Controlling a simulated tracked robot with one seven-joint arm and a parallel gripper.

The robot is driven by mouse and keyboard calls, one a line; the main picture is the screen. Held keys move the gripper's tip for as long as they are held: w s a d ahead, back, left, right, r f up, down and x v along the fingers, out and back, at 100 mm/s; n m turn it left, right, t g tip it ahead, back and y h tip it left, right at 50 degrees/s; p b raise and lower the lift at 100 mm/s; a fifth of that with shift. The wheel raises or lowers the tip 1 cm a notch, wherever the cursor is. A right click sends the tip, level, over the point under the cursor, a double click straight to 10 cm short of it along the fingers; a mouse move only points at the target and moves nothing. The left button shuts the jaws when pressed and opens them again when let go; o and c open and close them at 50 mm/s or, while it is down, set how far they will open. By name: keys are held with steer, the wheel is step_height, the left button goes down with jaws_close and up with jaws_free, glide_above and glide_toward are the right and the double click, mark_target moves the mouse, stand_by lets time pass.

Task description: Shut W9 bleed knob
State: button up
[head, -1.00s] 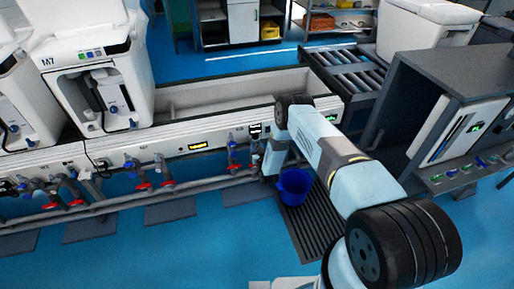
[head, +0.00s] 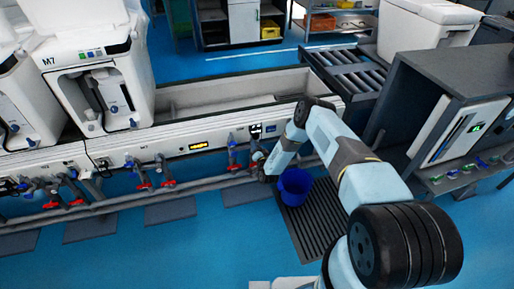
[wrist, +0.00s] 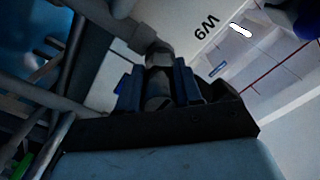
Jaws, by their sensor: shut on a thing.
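In the wrist view, the two blue fingers of my gripper (wrist: 160,88) are closed on a dark grey cylindrical part, which I take to be the bleed knob (wrist: 158,60). It joins a grey pipe fitting at the upper left. In the head view, my gripper (head: 264,160) is small and dark at the pipe below the bench front, right of a red-handled valve (head: 234,167). The knob cannot be made out there.
A blue bucket (head: 294,184) stands on a dark floor grating (head: 318,225) just right of my gripper. The grey pipe (head: 205,184) runs left past several red-handled valves. A dark cabinet (head: 450,75) stands on the right. Blue floor is clear in front.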

steer(key=shift+s+f+m, duration=0.3)
steer(key=shift+f, duration=0.1)
steer(key=o, duration=0.7)
steer(key=shift+c, duration=0.2)
steer(key=o, duration=0.4)
steer(key=shift+w+r, duration=0.2)
steer(key=shift+c, duration=0.2)
steer(key=v, duration=1.3)
steer(key=shift+s+d, duration=0.2)
steer(key=shift+s, duration=0.15)
